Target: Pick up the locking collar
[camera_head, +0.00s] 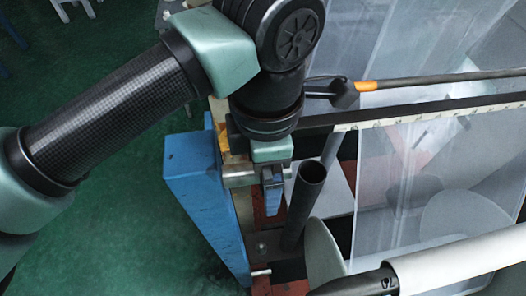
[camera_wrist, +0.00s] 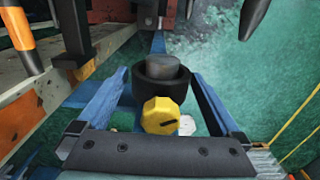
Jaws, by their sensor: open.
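The locking collar appears in the wrist view as a thick black ring (camera_wrist: 145,95) around a grey round shaft end (camera_wrist: 157,65). A faceted yellow knob (camera_wrist: 163,115) with a dark slot sits on its near side. My gripper (camera_wrist: 160,80) is open, with one blue finger on each side of the collar. Gaps show between the collar and both fingers; I cannot tell how deep it sits between them. In the head view my gripper (camera_head: 271,203) points down beside a blue upright, and I cannot make out the collar there.
A dark upright tube (camera_head: 303,205) stands close to the right of my gripper. A blue panel (camera_head: 205,195) is at left. A dark horizontal bar (camera_head: 430,112), an orange-banded rod (camera_head: 365,86) and translucent sheets (camera_head: 400,170) lie right. Green floor at left is open.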

